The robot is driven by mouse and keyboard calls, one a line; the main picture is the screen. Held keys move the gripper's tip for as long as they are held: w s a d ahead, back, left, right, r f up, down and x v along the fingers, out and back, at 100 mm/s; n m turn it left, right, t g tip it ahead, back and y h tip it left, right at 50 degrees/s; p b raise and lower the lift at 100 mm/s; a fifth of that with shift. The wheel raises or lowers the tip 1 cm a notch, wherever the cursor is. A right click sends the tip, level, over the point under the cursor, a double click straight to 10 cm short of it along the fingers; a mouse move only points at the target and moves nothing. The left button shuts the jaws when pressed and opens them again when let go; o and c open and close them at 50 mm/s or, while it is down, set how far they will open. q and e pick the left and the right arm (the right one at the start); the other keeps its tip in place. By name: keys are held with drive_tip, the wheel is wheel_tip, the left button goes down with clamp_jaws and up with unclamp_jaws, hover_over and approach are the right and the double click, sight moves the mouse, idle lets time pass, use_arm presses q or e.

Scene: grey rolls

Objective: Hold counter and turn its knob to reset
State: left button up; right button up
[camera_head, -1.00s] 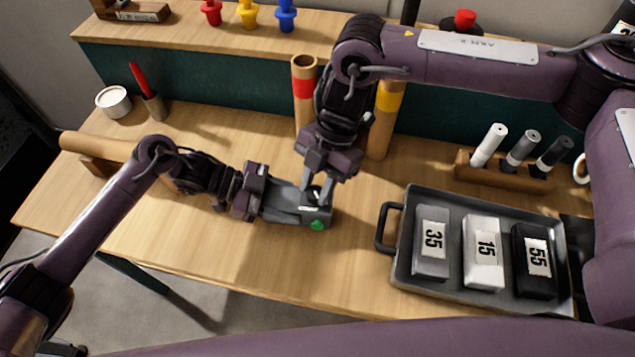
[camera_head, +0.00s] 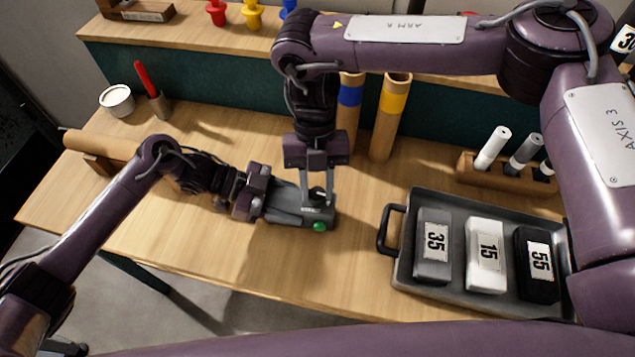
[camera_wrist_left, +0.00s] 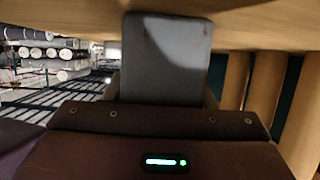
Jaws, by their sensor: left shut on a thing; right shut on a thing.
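The counter (camera_head: 326,220) is a small grey box with a green button (camera_head: 320,227) on its front, on the table in the head view. My left gripper (camera_head: 283,207) comes in from the left and is shut on the counter's body. My right gripper (camera_head: 317,193) points straight down from above and is shut on the small dark knob on the counter's top, mostly hidden between its fingers. In the left wrist view a plain grey block (camera_wrist_left: 165,60) fills the space before the gripper; I cannot tell whether it is the counter or a finger.
A grey tray (camera_head: 402,262) with three numbered blocks stands to the right. Behind stand cardboard tubes with blue (camera_head: 350,95) and yellow (camera_head: 393,103) bands. A marker rack (camera_head: 505,176), a cup (camera_head: 116,100) and a roll (camera_head: 100,145) are further off. The front table strip is clear.

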drive_tip(key=shift+n, duration=0.4)
drive_tip(key=o, duration=1)
drive_tip(key=v, duration=1.2)
drive_tip(key=shift+a, duration=0.15)
use_arm(q)
drive_tip(key=o, duration=1.2)
